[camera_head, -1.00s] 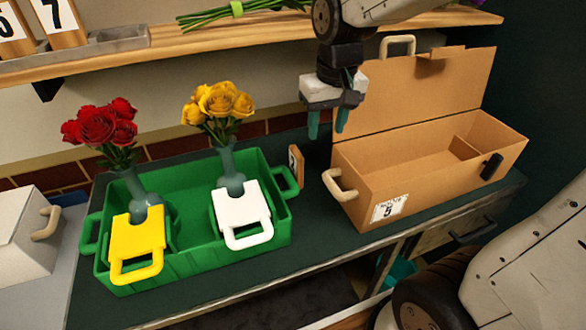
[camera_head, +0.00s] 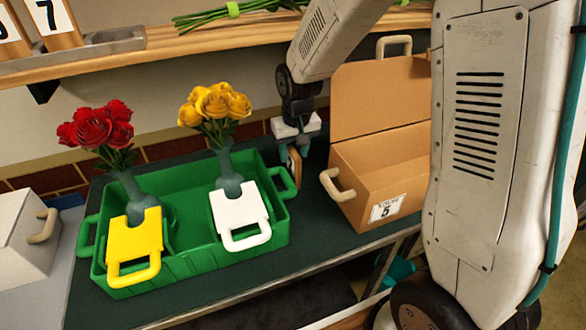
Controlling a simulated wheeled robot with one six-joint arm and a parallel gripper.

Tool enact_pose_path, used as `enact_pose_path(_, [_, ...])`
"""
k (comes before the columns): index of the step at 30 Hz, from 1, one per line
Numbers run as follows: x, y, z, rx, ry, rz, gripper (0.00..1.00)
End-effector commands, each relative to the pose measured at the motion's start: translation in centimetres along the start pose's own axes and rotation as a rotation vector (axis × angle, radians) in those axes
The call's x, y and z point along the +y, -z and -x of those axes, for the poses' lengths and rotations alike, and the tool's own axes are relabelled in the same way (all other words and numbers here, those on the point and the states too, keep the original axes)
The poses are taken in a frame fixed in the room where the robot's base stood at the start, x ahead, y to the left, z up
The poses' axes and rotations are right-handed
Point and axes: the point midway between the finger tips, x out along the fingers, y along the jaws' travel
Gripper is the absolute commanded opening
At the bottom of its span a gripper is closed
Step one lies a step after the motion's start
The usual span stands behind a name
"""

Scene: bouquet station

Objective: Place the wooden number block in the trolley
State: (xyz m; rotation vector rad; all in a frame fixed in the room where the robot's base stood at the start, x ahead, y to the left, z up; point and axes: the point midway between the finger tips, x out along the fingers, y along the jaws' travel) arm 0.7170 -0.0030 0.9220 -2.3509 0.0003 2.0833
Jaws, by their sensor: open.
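The wooden number block (camera_head: 293,166) stands upright on the dark bench top, in the gap between the green crate and the cardboard box. Its number is too small and covered to read. My gripper (camera_head: 296,152) is pointing down right at the block, its jaws open and its fingers around or just beside the block's upper part. I cannot tell whether they touch it. A green crate (camera_head: 190,258) with side handles stands left of the block. I cannot make out which thing is the trolley.
Red roses (camera_head: 95,127) and yellow roses (camera_head: 215,105) stand in vases in the crate, beside a yellow-handled and a white-handled piece. The open cardboard box (camera_head: 350,195), labelled 5, stands close on the right. A wooden shelf (camera_head: 200,43) runs above. My arm hides the box's right part.

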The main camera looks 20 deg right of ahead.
Motion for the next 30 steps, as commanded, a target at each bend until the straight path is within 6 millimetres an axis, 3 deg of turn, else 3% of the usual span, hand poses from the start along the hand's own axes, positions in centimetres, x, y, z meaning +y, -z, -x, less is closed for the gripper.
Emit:
enact_pose_path(3, [0.0, 0.0, -1.1, -0.001, 0.0, 0.0, 0.44])
enact_pose_path(10, [0.0, 0.0, -1.2, 0.0, 0.0, 0.0, 0.44])
enact_pose_path(11, [0.0, 0.0, -1.2, 0.0, 0.0, 0.0, 0.41])
enact_pose_path(15, [0.0, 0.0, -1.2, 0.0, 0.0, 0.0, 0.02])
enact_pose_path(16, [0.0, 0.0, -1.2, 0.0, 0.0, 0.0, 0.0])
enact_pose_path(25, [0.0, 0.1, -1.0, 0.002, 0.0, 0.0, 0.0])
enact_pose_path(30, [0.0, 0.4, 1.2, 0.005, 0.0, 0.0, 0.0])
